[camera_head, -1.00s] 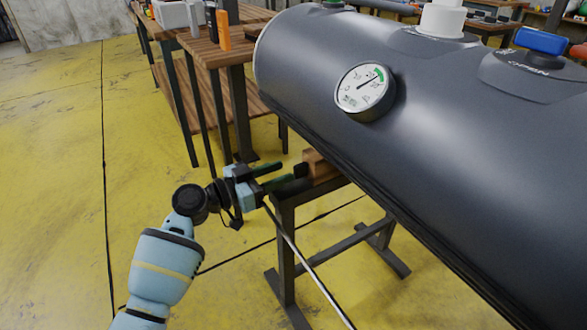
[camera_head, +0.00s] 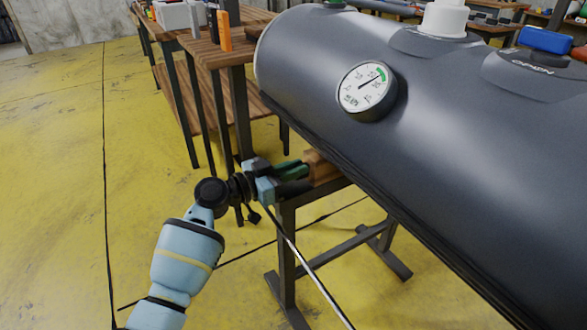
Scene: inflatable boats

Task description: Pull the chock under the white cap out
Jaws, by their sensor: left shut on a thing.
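A brown wooden chock (camera_head: 321,168) sits on a dark metal stand (camera_head: 286,245), under the near side of the grey inflatable tube. My left gripper (camera_head: 303,178) reaches it from the left and is shut on its outer end. The chock's inner part is hidden beneath the tube. The white cap (camera_head: 444,18) stands upright on top of the tube. My right gripper is not in view.
The grey tube (camera_head: 430,130) fills the right side, with a round pressure gauge (camera_head: 366,91) and a blue cap (camera_head: 545,40). A wooden workbench (camera_head: 205,52) with bottles stands behind. The yellow floor at left is clear.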

